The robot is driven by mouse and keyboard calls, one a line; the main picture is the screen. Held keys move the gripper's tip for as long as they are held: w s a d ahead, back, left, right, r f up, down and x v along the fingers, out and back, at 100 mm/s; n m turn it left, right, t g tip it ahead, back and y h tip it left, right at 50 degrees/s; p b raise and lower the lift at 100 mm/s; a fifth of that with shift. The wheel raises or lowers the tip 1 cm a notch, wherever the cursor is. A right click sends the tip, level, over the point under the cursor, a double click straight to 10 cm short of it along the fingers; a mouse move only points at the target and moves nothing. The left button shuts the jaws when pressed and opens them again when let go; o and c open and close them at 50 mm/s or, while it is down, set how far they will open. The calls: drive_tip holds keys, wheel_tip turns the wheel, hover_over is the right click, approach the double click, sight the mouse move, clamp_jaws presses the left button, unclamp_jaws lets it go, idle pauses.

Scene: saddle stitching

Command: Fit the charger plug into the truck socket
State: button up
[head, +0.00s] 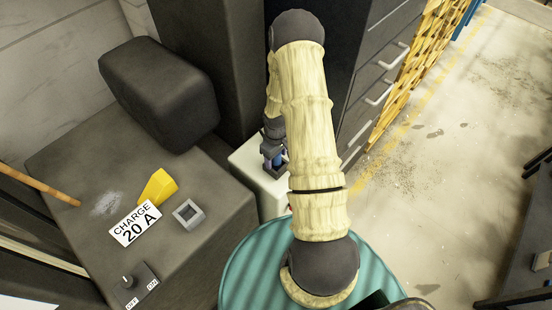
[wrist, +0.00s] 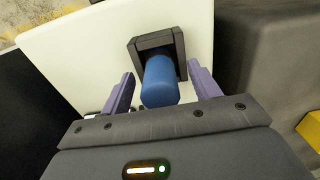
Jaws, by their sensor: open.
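The charger plug appears to be the blue cylinder (wrist: 160,82) in the wrist view. It stands in a dark square holder (wrist: 143,46) on a white surface. My gripper (wrist: 160,70) is open, with one purple finger on each side of the plug; I cannot tell whether either touches it. In the head view my gripper (head: 275,158) is low over the white cabinet (head: 258,183), and my arm hides much of that spot. A grey square socket (head: 187,214) sits on the dark truck top, left of the cabinet, and looks empty.
The truck top (head: 80,160) carries a yellow block (head: 158,187), a "CHARGE 20 A" label (head: 135,223), a switch box (head: 128,284) and a raised dark block (head: 160,95). Dark drawers (head: 375,95) stand behind my arm. Open floor lies to the right.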

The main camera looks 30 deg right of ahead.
idle(0.4)
drive_tip(key=c, duration=1.2)
drive_tip(key=shift+r, duration=0.1)
wheel_tip(320, 180, up, 10)
drive_tip(key=b, duration=0.3)
